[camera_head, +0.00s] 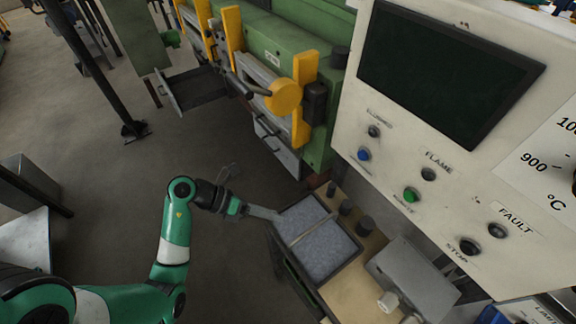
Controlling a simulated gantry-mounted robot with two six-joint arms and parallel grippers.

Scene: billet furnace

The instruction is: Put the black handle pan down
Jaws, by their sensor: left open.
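My left gripper (250,208) reaches in from the lower left, open, with a pale flat finger pointing right. Its tip is at the left edge of a dark-rimmed tray (357,257) of grey grains; I cannot tell whether it touches. A thin light rod (312,229) lies across the grains. I cannot clearly make out a pan with a black handle, and nothing shows held in my left gripper. A dark, shallow open tray (196,91) sticks out from the green machine further back. My right gripper is not in view.
A white control panel (405,150) with a dark screen and buttons stands at the right. A grey box (412,278) and dark knobs (364,224) sit on the bench by the grain tray. The green furnace (285,45) with yellow parts is behind. Bare floor lies centre left.

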